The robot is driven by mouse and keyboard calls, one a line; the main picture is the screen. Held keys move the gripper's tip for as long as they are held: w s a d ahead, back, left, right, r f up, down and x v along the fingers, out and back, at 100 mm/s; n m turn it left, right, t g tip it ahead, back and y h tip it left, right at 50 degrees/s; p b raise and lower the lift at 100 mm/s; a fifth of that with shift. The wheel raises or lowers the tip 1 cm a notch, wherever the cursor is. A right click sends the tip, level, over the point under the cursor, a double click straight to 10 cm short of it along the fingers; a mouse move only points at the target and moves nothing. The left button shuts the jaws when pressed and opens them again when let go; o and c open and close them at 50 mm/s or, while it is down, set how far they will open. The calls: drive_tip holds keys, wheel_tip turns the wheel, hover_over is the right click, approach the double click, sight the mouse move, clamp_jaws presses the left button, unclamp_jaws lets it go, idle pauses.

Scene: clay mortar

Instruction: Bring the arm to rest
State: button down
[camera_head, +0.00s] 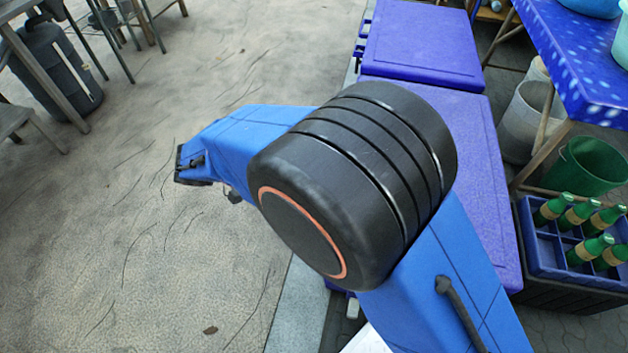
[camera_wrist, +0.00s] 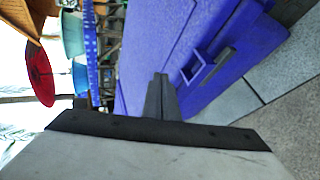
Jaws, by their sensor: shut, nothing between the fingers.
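My arm crosses the middle of the head camera view, with blue links and a large black joint with an orange ring. Its far end points left, over the paved ground; the gripper fingers cannot be made out there. In the wrist view my gripper (camera_wrist: 162,80) shows its dark fingers closed together, with nothing between them. Behind the fingers in that view is a purple-blue box (camera_wrist: 225,30) with a handle, apart from them as far as I can tell. The wrist picture is turned on its side.
Purple-blue boxes (camera_head: 425,45) stand behind and right of my arm. At right are a crate of green bottles (camera_head: 540,255), a green bucket (camera_head: 585,165) and a blue-covered table (camera_head: 580,60). A grey bin (camera_head: 55,70) stands top left. The pavement (camera_head: 110,230) at left is open.

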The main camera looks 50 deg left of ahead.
drive_tip(key=shift+v, duration=1.25)
drive_tip(key=shift+f, duration=0.1)
drive_tip(key=w+d+r+m+g, duration=0.25)
drive_tip(key=w+d+r, duration=0.45)
drive_tip(key=w+d, duration=0.45)
drive_tip(key=w+d+r+m+g, duration=0.1)
drive_tip(key=w+d+r+g, duration=0.4)
drive_tip(key=w+d, duration=0.65)
drive_tip(key=w+d+r+m+y, duration=0.1)
drive_tip(key=w+d+r, duration=0.15)
drive_tip(key=d, duration=0.45)
drive_tip(key=w+d+r+m, duration=0.1)
drive_tip(key=d+r, duration=0.2)
drive_tip(key=d, duration=0.4)
drive_tip(key=s+d+r+m+g+y, duration=0.1)
drive_tip(key=s+d+y, duration=0.1)
drive_tip(key=d, duration=0.8)
drive_tip(key=s+d+r+m+g+y, duration=0.1)
drive_tip(key=d+r+m, duration=0.1)
drive_tip(key=d, duration=0.8)
drive_tip(key=s+d+f+m+t+y, duration=0.2)
drive_tip(key=s+d+f+m+t, duration=0.1)
drive_tip(key=s+d, duration=0.9)
drive_tip(key=shift+d, duration=0.45)
